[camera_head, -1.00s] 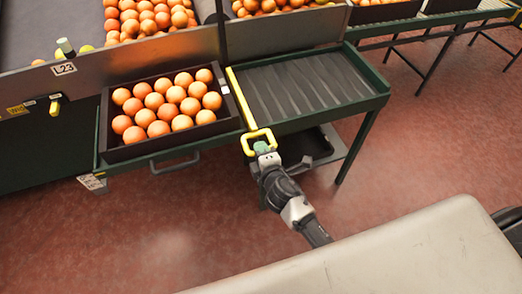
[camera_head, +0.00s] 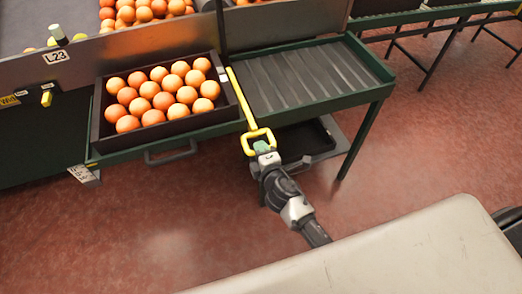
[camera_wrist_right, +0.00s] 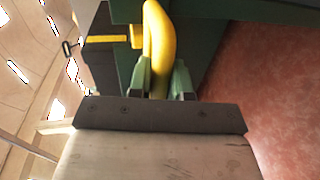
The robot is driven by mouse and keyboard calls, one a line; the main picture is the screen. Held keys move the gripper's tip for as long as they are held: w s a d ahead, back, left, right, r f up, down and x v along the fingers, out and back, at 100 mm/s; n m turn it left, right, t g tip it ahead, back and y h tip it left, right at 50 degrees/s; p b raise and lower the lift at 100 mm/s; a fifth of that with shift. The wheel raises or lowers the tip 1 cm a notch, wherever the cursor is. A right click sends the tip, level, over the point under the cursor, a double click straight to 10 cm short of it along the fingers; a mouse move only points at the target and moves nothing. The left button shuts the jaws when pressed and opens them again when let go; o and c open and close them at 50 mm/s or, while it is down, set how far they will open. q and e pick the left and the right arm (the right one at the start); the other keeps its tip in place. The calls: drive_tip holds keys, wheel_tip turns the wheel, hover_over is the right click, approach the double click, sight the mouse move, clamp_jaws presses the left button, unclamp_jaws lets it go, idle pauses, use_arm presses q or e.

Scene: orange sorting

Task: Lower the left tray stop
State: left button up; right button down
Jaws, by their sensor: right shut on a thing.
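The tray stop is a yellow bar (camera_head: 241,97) with a square loop handle (camera_head: 258,133) at its near end. It lies along the right side of the dark tray of oranges (camera_head: 96,122). My right gripper (camera_head: 262,147) is shut on the loop handle at the table's front edge. In the right wrist view the green fingertips (camera_wrist_right: 162,78) sit on both sides of the yellow handle (camera_wrist_right: 160,35). My left gripper is not in view.
The ribbed roller section (camera_head: 300,77) right of the bar is empty. A grey handle (camera_head: 170,156) sticks out below the tray. A lower shelf (camera_head: 310,142) is under the table. A pale surface (camera_head: 400,250) fills the near right.

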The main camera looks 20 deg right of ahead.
drive_tip(key=shift+s+f, duration=0.15)
drive_tip(key=shift+f, duration=0.2)
drive_tip(key=c, duration=1.1)
unclamp_jaws()
drive_tip(key=shift+r, duration=0.1)
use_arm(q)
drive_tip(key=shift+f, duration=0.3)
use_arm(e)
drive_tip(key=s, duration=0.3)
drive_tip(key=s+r, duration=0.1)
drive_tip(key=s, duration=0.3)
drive_tip(key=s+r, duration=0.1)
drive_tip(key=s, duration=0.2)
drive_tip(key=shift+s+d, duration=0.15)
drive_tip(key=shift+s, duration=0.05)
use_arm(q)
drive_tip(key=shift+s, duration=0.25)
